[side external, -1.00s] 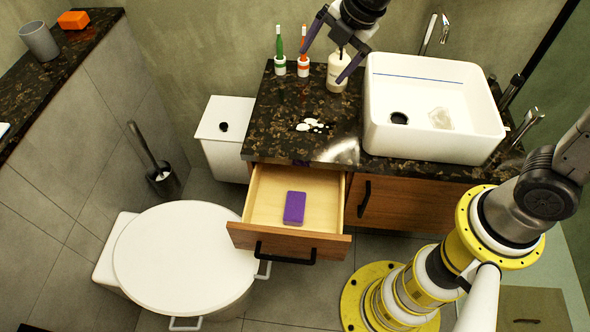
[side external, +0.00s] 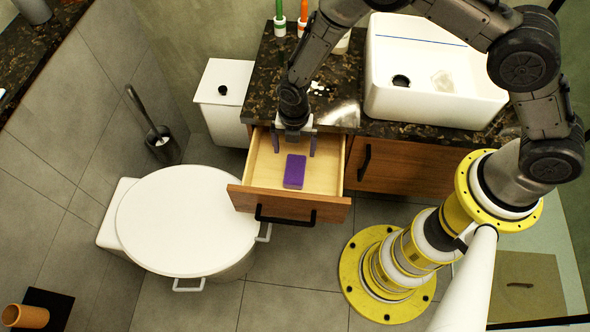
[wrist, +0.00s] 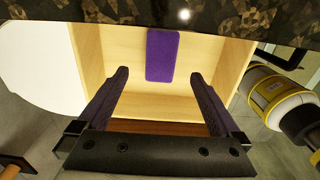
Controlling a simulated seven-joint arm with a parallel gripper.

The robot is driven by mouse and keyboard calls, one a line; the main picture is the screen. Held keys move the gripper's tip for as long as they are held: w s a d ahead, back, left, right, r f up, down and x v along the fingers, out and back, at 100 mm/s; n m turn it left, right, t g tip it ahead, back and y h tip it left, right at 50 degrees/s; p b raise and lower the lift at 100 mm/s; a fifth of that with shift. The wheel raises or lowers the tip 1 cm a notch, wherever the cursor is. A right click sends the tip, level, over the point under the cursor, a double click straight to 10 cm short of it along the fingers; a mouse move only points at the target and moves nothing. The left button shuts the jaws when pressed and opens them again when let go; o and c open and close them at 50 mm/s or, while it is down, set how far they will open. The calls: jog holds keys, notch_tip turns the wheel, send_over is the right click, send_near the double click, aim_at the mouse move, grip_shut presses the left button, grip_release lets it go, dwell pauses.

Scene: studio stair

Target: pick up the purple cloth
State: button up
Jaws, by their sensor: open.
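The purple cloth (side external: 294,171), a small flat rectangular block shape, lies in the open wooden drawer (side external: 250,160) below the counter. It also shows in the wrist view (wrist: 161,55), at the top middle, beyond and between my fingertips. My gripper (side external: 294,147) is open and empty, pointing down over the back part of the drawer, with its fingers spread to either side. The cloth appears apart from both fingers. In the wrist view my gripper's two purple fingers (wrist: 159,80) frame the drawer's inside. How high the fingertips are above the cloth is hard to tell.
The dark stone counter (side external: 262,92) overhangs the drawer's back and carries a white basin (side external: 430,95). A black handle (side external: 285,218) is on the drawer front. A round white lid (side external: 187,220) stands close at the left, and a white bin (side external: 222,100) behind it.

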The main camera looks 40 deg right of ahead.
aim_at(295, 168)
notch_tip(295, 168, down, 3)
jog(key=shift+f, duration=0.2)
jog(key=shift+s+a+f, duration=0.1)
jog(key=shift+s+f, duration=0.05)
jog(key=shift+f, duration=1.2)
jog(key=shift+s+a+f, duration=0.1)
jog(key=shift+s+f, duration=0.05)
jog(key=shift+f, duration=1.2)
jog(key=c, duration=1.5)
jog(key=shift+r, duration=0.1)
jog(key=shift+r, duration=0.1)
